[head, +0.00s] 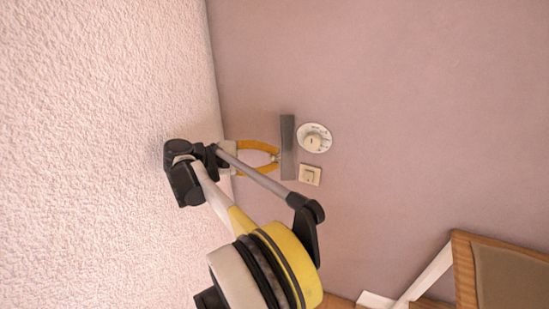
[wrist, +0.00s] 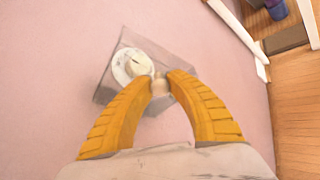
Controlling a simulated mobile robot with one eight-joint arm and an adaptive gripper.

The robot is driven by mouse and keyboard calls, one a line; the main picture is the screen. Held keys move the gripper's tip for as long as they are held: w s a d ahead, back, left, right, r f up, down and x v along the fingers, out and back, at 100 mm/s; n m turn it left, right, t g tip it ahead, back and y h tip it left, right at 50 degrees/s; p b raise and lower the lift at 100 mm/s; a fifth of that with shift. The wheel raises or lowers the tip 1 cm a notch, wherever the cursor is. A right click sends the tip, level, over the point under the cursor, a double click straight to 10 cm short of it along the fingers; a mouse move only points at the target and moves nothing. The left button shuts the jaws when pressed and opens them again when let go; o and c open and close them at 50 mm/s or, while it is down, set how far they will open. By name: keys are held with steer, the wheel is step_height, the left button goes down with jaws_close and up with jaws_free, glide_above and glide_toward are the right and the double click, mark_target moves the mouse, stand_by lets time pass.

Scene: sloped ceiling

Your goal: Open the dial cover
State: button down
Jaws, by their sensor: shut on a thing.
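The dial cover (head: 288,147) is a grey, see-through panel. In the head view it shows as a narrow upright strip just left of the dial, apparently standing out from the wall at an angle. The round white dial (head: 314,138) is on the pink wall and is unobstructed in the head view. In the wrist view the dial (wrist: 132,66) shows through or behind the cover (wrist: 108,87). My gripper (head: 277,158), with yellow fingers, reaches the cover from the left. In the wrist view its fingertips (wrist: 160,77) are shut on the cover's small pale knob (wrist: 160,88).
A small square cream switch (head: 310,174) is on the wall below the dial. A rough white surface (head: 100,120) stands close on the left, beside my arm. Wooden furniture (head: 465,270) is at the lower right. The wall right of the dial is bare.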

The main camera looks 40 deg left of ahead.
steer(key=c, duration=1.2)
jaws_free()
steer(key=shift+c, duration=0.2)
step_height(320, 180, up, 10)
